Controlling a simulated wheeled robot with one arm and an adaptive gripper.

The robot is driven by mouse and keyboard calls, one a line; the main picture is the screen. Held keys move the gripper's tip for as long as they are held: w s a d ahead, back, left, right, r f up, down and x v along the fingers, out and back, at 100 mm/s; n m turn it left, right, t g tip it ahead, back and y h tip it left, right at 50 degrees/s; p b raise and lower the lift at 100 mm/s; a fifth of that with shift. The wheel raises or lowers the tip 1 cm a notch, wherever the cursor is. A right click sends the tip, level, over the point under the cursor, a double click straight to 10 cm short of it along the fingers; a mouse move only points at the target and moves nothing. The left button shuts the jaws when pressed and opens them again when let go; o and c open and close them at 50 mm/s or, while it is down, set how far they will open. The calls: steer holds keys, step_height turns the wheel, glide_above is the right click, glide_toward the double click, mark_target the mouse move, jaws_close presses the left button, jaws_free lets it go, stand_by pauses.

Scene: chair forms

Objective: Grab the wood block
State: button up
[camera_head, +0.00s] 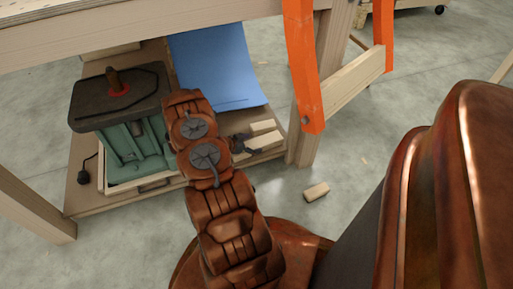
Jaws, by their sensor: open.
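Light wood blocks lie at the right end of the bench's lower shelf: a rear wood block (262,127) and a front wood block (267,141). A separate small wood block (316,192) lies on the floor, right of the shelf. My gripper (248,144) is small and dark in view, at the end of my copper-coloured arm. It is open, just left of the front shelf block. Whether its fingers touch that block or reach around it cannot be told. My wrist partly hides the shelf.
The lower shelf (85,206) also carries a green machine (140,150) with a dark top and a blue sheet (215,65). A wooden bench leg (303,150) and orange uprights (303,60) stand right of the shelf blocks. The benchtop edge (130,30) overhangs the shelf.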

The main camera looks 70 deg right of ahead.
steer(key=shift+d, duration=0.1)
steer(key=c, duration=1.5)
steer(key=shift+r, duration=0.1)
steer(key=shift+c, duration=0.2)
